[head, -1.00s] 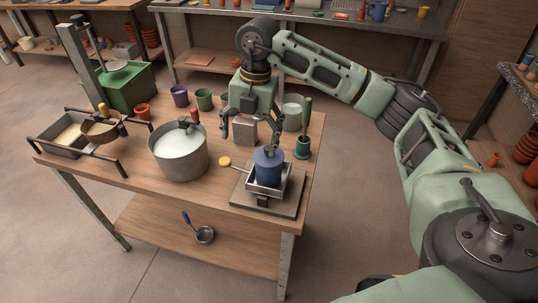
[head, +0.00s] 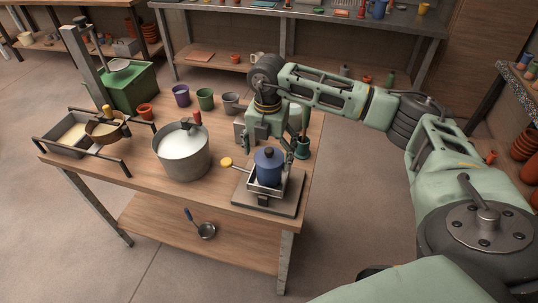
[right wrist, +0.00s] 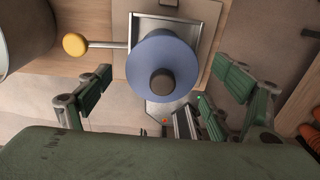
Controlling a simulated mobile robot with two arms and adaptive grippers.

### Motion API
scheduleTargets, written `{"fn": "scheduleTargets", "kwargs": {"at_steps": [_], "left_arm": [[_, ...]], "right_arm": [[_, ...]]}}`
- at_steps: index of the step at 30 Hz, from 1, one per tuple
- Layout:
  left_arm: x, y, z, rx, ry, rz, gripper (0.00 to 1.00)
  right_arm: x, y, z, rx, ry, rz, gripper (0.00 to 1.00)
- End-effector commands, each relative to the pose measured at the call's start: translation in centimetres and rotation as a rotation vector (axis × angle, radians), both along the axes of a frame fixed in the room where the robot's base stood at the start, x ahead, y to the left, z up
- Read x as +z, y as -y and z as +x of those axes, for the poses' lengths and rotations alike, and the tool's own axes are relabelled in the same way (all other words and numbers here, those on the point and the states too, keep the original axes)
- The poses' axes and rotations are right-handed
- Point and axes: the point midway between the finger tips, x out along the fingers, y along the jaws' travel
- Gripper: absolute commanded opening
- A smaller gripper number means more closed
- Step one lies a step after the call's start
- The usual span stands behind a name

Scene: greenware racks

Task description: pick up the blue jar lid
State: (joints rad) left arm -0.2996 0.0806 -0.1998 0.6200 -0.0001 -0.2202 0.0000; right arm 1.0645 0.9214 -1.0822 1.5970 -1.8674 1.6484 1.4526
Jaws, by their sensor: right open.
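The blue jar lid (head: 262,156) sits with its dark knob up on a dark blue jar (head: 268,173). The jar stands in a square metal pan on a scale-like base on the workbench. In the right wrist view the round lid (right wrist: 150,60) and its knob fill the upper middle and hide the jar. My right gripper (head: 272,140) is just behind the lid in the head view, its fingers partly hidden. In the right wrist view its fingers (right wrist: 158,88) are spread wide, empty, with the lid between and beyond them. My left gripper is not in view.
A yellow-ended handle (head: 227,162) sticks out left of the pan. Small cups line the back. The bench's front middle is clear.

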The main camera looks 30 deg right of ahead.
Motion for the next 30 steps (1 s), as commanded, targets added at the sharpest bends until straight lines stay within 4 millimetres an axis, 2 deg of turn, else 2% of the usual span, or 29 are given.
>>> {"fn": "scheduleTargets", "kwargs": {"at_steps": [2,14,23,26,30], "left_arm": [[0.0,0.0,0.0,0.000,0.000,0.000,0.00],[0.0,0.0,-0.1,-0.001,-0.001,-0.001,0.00],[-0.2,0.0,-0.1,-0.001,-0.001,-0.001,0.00],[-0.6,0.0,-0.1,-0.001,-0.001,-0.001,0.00],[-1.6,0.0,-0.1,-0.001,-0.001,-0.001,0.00]], "right_arm": [[0.0,0.0,0.0,0.000,0.000,0.000,0.81],[0.0,0.0,0.0,0.000,0.001,0.001,0.46],[0.2,0.0,0.1,0.000,0.002,0.001,0.45],[0.8,0.0,0.1,0.000,0.004,0.001,0.45],[2.5,-0.1,0.2,0.002,0.007,0.002,0.45]]}}
